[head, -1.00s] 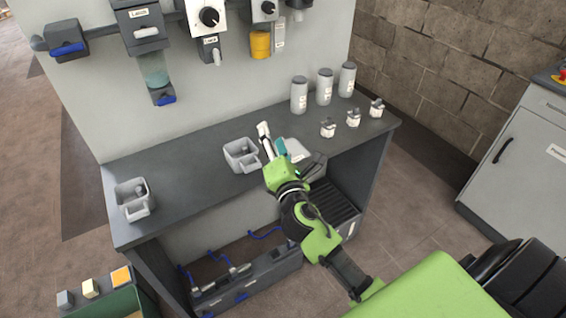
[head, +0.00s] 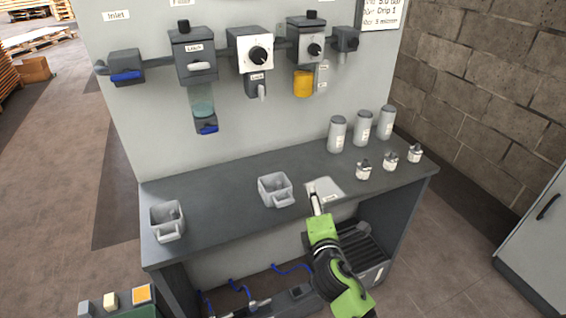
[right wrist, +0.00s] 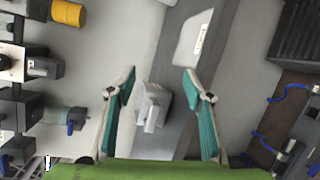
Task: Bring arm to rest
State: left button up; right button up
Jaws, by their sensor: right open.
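My right gripper (head: 315,198) hangs in front of the bench, its fingers near the front edge by a white labelled plate (head: 326,186). In the right wrist view the gripper (right wrist: 159,72) is open, its two teal-padded fingers wide apart with nothing held. A grey handled cup (right wrist: 152,104) shows between the fingers, beyond them on the bench; in the head view this cup (head: 274,188) stands left of the gripper, apart from it. My left gripper is in neither view.
The grey bench (head: 220,212) also carries another grey cup (head: 168,220) at left, several grey bottles (head: 362,128) and small labelled jars (head: 390,161) at right. Panel units (head: 255,52) hang above. A black ribbed bin (head: 365,248) sits below.

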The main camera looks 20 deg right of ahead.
jog(key=s+a+f+m+g+y, duration=0.1)
jog(key=s+f+m+g, duration=0.2)
jog(key=s+f+m, duration=0.3)
jog(key=s+a+f+m+g, duration=0.1)
jog(key=s+f+m+g, duration=0.25)
jog(key=s, duration=0.55)
jog(key=s+a+f+m+g+y, duration=0.1)
jog(key=s+a+m+g+y, duration=0.2)
jog(key=s, duration=0.5)
jog(key=s+a+f+m+g+y, duration=0.1)
jog(key=s+a+f+m+g, duration=0.15)
jog(key=s+a, duration=0.4)
jog(key=s+d+f+g, duration=0.1)
jog(key=s+f, duration=0.1)
jog(key=f, duration=1.1)
jog(key=s+d+f, duration=0.1)
jog(key=f, duration=1.2)
jog(key=s+d+f+g, duration=0.1)
jog(key=s+d+f, duration=0.1)
jog(key=s+f, duration=1.3)
jog(key=shift+s+d+f, duration=0.35)
jog(key=shift+s, duration=0.75)
